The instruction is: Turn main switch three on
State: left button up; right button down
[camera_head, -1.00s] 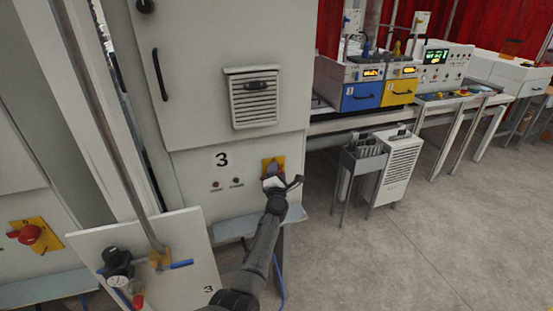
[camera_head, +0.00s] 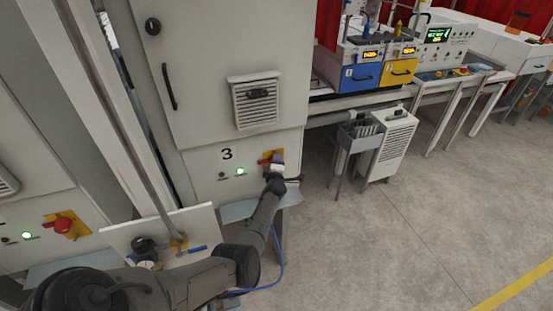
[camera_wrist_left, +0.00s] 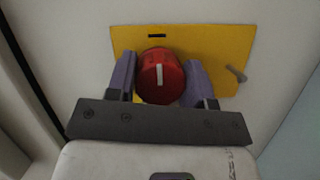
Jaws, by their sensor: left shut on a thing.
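The red main switch knob (camera_wrist_left: 160,77) sits on a yellow plate (camera_wrist_left: 225,50) on the cabinet marked 3 (camera_head: 205,165). In the left wrist view, its white mark points straight up and down. My left gripper (camera_head: 277,160) is at this switch, with its two purple fingers shut on either side of the knob. In the head view the gripper hides most of the knob. Left of the switch a small green lamp (camera_head: 240,171) is lit beside a dark reddish one (camera_head: 222,175). My right gripper is not in view.
Another red switch (camera_head: 64,225) on a yellow plate is on the cabinet at left, beside a lit green lamp (camera_head: 27,236). A tilted panel (camera_head: 205,221) stands in front.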

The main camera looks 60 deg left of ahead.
pick_arm(q)
jog(key=shift+m, duration=0.3)
dwell(0.4)
jog(key=o, duration=0.9)
jog(key=shift+p, duration=0.3)
jog(key=shift+s+d, duration=0.15)
jog(key=shift+d, duration=0.1)
jog(key=shift+r+p+v, duration=0.2)
jog(key=shift+p+v, duration=1.2)
jog(key=shift+v, duration=5.15)
